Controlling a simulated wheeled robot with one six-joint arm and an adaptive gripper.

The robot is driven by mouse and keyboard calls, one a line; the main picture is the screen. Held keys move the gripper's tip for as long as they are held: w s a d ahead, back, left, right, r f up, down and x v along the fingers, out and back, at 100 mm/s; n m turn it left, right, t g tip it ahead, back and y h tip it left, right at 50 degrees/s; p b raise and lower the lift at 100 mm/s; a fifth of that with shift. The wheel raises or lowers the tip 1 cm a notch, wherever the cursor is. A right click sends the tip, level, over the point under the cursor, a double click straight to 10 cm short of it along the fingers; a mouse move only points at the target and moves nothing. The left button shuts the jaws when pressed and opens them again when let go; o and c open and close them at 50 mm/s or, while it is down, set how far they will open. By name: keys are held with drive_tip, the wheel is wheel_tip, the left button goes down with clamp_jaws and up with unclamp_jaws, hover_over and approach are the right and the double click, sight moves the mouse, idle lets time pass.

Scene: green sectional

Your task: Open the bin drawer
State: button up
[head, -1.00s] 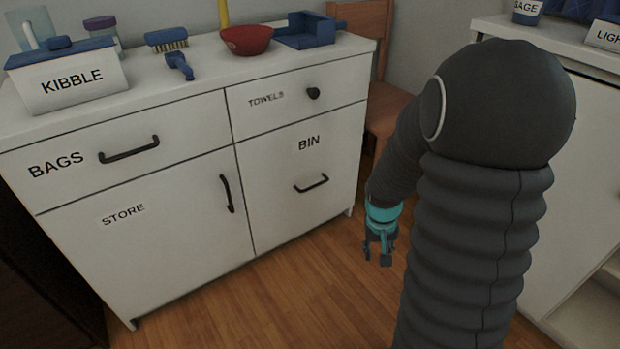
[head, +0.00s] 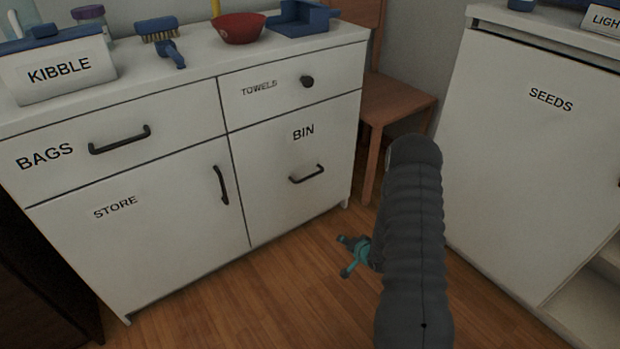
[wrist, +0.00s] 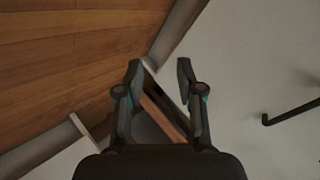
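The bin drawer (head: 272,200) is the white lower right front of the cabinet, marked BIN, and it is closed flush. Its dark bar handle (head: 306,174) sits below the label. My gripper (head: 343,257) is to the right of and below the handle, apart from the drawer, low over the wooden floor. In the wrist view my gripper (wrist: 159,68) is open with nothing between its fingers. A dark handle (wrist: 290,112) on a white front shows at the right of that view, away from the fingers; it looks like the bin handle.
The TOWELS drawer (head: 290,98) is above, the STORE door (head: 140,240) to the left; both are closed. A wooden chair (head: 395,105) stands right of the cabinet. The SEEDS cabinet (head: 540,140) is farther right. The floor in front (head: 270,300) is clear.

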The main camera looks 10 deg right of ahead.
drive_tip(key=w+a+r+m+t+y, duration=0.25)
drive_tip(key=w+r+t, duration=0.25)
drive_tip(key=r, duration=0.3)
drive_tip(key=m+t+y, duration=0.3)
approach(310, 177)
drive_tip(key=shift+n, duration=0.25)
drive_tip(key=x, duration=1)
drive_tip(key=shift+w+f, duration=0.15)
drive_tip(key=shift+w, duration=0.15)
clamp_jaws()
